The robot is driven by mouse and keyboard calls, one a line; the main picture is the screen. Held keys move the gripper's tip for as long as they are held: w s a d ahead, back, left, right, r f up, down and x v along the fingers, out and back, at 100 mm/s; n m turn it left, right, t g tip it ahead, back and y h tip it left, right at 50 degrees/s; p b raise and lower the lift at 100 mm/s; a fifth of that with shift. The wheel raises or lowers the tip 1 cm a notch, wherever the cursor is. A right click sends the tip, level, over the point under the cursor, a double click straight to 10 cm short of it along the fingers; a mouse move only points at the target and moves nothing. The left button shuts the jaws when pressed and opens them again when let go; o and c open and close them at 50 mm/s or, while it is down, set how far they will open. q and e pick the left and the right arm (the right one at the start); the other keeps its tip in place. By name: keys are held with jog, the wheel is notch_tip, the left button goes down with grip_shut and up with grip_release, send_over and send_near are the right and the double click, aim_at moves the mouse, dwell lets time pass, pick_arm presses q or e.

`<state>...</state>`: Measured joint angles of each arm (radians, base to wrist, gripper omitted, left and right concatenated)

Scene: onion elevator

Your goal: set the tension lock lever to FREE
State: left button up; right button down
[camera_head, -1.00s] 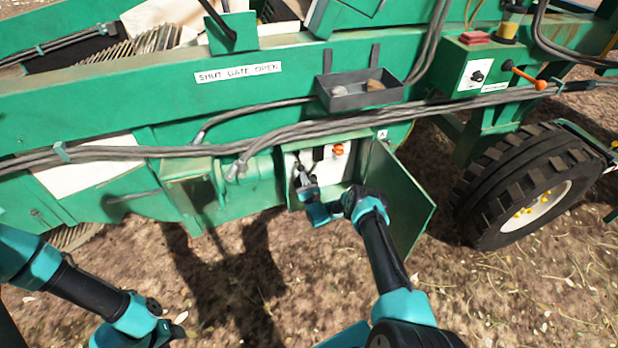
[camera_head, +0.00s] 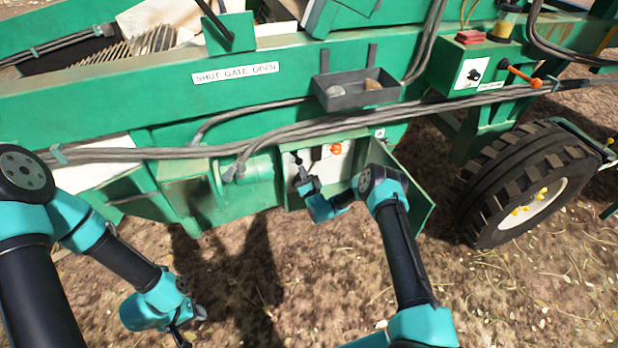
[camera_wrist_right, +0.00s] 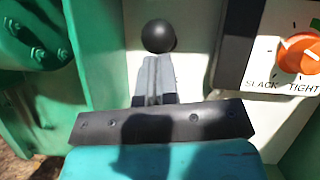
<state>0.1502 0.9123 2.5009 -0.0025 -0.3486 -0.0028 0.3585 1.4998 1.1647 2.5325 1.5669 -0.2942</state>
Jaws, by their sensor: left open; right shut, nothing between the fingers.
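A lever with a round black knob (camera_wrist_right: 158,36) stands in front of the white panel (camera_head: 341,164) inside the open green cabinet. I take it to be the tension lock lever; no FREE marking is readable. The knob also shows small in the head view (camera_head: 297,157). My right gripper (camera_wrist_right: 154,62) is shut and empty, its fingertips just below the knob in the wrist view; I cannot tell whether they touch it. The fingers hide what lies below the knob. My left gripper (camera_head: 190,328) is open and empty, low over the ground at lower left.
An orange dial (camera_wrist_right: 299,53) marked SLACK and TIGHT sits right of a black strip (camera_wrist_right: 240,45). The open cabinet door (camera_head: 412,190) stands right of my right wrist. Cables (camera_head: 300,130) run above the cabinet. A grey tray (camera_head: 357,98) hangs higher up.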

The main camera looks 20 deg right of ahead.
aim_at(300, 161)
jog(key=shift+s+r+g+h, duration=0.15)
jog(key=shift+r+g, duration=0.2)
jog(key=shift+r, duration=0.65)
jog(key=shift+r+g+h, duration=0.15)
jog(key=shift+r+g, duration=0.2)
jog(key=shift+r, duration=0.6)
